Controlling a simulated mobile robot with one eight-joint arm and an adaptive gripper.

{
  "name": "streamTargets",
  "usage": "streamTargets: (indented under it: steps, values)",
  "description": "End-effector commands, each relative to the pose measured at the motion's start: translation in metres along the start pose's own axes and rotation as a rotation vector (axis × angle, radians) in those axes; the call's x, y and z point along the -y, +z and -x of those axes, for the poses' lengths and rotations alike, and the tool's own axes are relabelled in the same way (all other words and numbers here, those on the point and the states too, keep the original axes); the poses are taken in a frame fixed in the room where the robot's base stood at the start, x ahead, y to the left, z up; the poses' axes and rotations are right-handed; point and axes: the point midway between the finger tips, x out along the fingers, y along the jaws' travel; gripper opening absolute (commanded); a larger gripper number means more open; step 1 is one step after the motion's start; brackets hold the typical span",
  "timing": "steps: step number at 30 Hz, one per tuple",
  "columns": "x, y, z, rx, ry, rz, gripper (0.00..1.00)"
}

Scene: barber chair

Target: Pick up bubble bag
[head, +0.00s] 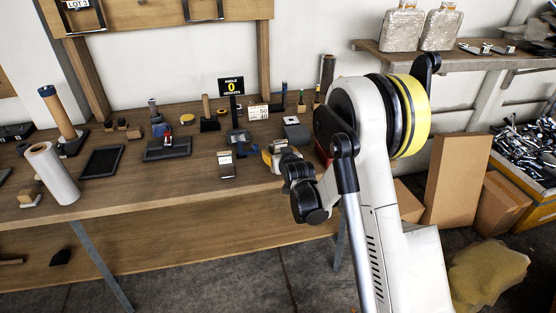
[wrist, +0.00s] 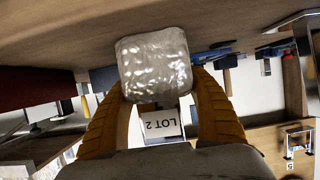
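The bubble bag (wrist: 154,64) is a pale, shiny, crinkled block in the upper middle of the wrist view. My gripper (wrist: 158,88) has two yellow ridged fingers, one along each side of the bag. The fingertips meet the bag's left and right edges, and it appears gripped between them. In the head view, my white arm covers much of the area around the gripper, and I cannot make out the held bag clearly. Two similar bubble bags (head: 402,29) (head: 440,29) stand upright on the wall shelf at the upper right.
The wooden bench (head: 130,204) carries several tools and blocks, a white roll (head: 53,174) and a black tray (head: 102,161). A LOT 2 label (wrist: 160,124) shows between my fingers. Cardboard boxes (head: 455,180) and a crate of metal parts (head: 532,150) stand at right.

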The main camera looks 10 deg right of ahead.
Motion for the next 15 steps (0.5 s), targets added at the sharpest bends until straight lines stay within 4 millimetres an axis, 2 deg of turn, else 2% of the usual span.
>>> streamTargets:
  steps: [1,2,15]
  values:
    - [0.0,0.0,0.0001,0.0,0.0,0.0,0.45]
    - [0.0,0.0,0.0001,0.0,0.0,0.0,0.35]
    - [0.0,-0.0026,0.0012,-0.001,0.0,0.0,0.35]
